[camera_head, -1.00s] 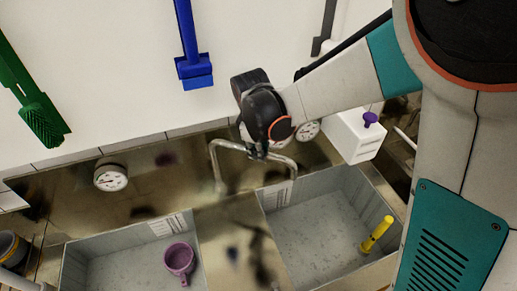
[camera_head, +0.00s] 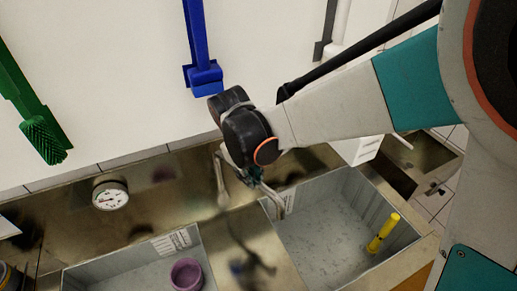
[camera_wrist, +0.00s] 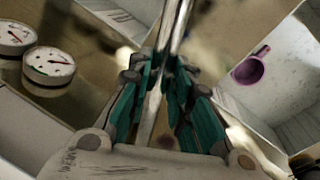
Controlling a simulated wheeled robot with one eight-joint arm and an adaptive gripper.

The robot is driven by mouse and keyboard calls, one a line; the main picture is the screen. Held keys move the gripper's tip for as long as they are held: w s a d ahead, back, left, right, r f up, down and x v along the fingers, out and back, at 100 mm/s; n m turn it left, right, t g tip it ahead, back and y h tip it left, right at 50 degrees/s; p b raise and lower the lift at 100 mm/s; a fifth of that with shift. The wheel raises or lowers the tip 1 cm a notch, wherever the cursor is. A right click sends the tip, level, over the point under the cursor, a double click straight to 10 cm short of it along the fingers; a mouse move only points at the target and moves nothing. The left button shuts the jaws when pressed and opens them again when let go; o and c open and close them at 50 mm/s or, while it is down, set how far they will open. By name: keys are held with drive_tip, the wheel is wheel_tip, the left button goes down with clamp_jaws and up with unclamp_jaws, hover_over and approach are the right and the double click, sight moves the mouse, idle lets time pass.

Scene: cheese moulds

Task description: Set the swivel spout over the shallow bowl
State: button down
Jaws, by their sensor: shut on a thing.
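The swivel spout (camera_head: 221,188) is a bent metal tube standing behind the two basins. Its free end (camera_head: 286,203) hangs near the back left corner of the right basin, apart from the bowl. My gripper (camera_head: 255,177) is shut on the spout's tube. In the wrist view, the tube (camera_wrist: 152,108) runs between the teal fingers of my gripper (camera_wrist: 165,75). The purple bowl with a handle (camera_head: 186,275) sits in the left basin, its lower part cut off by the frame edge. The whole bowl (camera_wrist: 248,70) shows at the right of the wrist view.
A metal divider (camera_head: 235,235) separates the left basin (camera_head: 125,262) and right basin (camera_head: 320,225). A yellow-handled tool (camera_head: 382,235) stands in the right basin. A gauge (camera_head: 110,195) is on the back panel. Blue (camera_head: 203,75) and green (camera_head: 42,138) brushes hang on the wall.

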drive_tip(key=s+a+m+g+b, duration=0.2)
drive_tip(key=s+a+m+b, duration=0.1)
drive_tip(key=a+m, duration=0.9)
drive_tip(key=shift+s+a, duration=0.2)
drive_tip(key=shift+a, duration=2.35)
drive_tip(key=shift+m, duration=0.3)
drive_tip(key=c, duration=1.4)
unclamp_jaws()
drive_tip(key=shift+c, duration=0.2)
wheel_tip(320, 180, up, 12)
drive_tip(key=a, duration=0.2)
drive_tip(key=shift+w, duration=0.4)
drive_tip(key=shift+a+f, duration=0.1)
drive_tip(key=shift+f, duration=0.05)
drive_tip(key=shift+c, duration=0.4)
